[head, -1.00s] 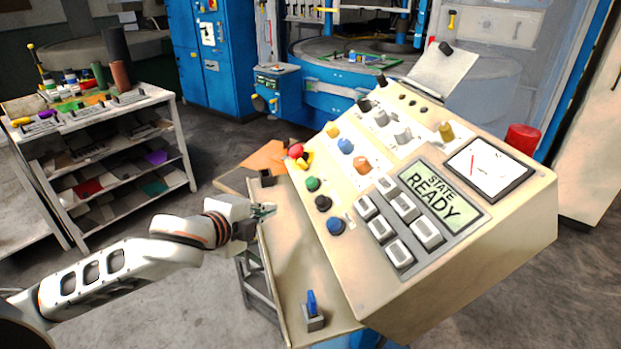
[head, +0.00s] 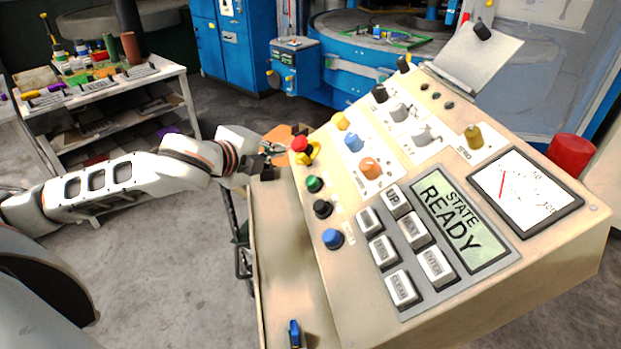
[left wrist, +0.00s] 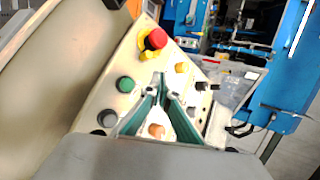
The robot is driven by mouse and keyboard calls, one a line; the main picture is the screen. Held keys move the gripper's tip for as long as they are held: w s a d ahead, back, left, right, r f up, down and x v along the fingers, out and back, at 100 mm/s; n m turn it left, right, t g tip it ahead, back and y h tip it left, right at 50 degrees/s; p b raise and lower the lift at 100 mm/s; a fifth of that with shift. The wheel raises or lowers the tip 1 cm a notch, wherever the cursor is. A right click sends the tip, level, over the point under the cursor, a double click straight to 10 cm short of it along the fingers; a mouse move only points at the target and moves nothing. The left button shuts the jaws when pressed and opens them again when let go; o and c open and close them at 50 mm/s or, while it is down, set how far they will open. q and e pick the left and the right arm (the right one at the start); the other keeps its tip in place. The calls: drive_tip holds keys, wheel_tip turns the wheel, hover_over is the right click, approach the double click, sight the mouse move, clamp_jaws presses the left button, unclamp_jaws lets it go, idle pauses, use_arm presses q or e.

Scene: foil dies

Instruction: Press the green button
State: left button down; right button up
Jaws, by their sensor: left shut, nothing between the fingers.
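The green button (head: 315,184) sits on the left edge of the sloped beige console (head: 480,285), between the red stop button (head: 300,144) and a black button (head: 323,208). My left gripper (head: 280,152) is beside the console's left edge, up and left of the green button, near the red stop button. It is shut and empty. In the left wrist view the green button (left wrist: 125,84) is left of the closed fingertips (left wrist: 162,82), apart from them in the picture. The exact gap cannot be told. My right gripper is not in view.
A blue button (head: 333,238) lies below the black one. Orange, yellow and blue knobs (head: 354,141) stand right of the button column. The display (head: 458,222) reads STATE READY. A beige ledge (head: 280,260) runs along the console's left side. A shelf cart (head: 110,92) stands at the left.

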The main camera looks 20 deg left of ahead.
sight(312, 182)
use_arm(q)
drive_tip(key=w+d+f, duration=0.1)
drive_tip(key=f, duration=0.1)
drive_tip(key=w+d+f+b, duration=0.1)
drive_tip(key=f, duration=0.2)
drive_tip(key=w+d+f+b, duration=0.1)
drive_tip(key=d+f, duration=0.1)
drive_tip(key=shift+f, duration=0.15)
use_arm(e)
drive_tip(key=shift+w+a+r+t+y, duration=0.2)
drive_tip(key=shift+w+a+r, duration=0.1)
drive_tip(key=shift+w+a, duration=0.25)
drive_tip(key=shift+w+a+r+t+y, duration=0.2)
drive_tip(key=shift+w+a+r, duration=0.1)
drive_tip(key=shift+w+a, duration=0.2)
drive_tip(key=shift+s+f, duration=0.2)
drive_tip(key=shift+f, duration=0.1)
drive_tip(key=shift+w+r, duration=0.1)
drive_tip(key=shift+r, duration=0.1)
use_arm(q)
drive_tip(key=shift+w+d, duration=0.1)
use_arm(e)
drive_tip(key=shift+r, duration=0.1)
use_arm(q)
drive_tip(key=shift+w+d+f, duration=0.1)
drive_tip(key=shift+d+f, duration=0.05)
drive_tip(key=shift+f, duration=0.2)
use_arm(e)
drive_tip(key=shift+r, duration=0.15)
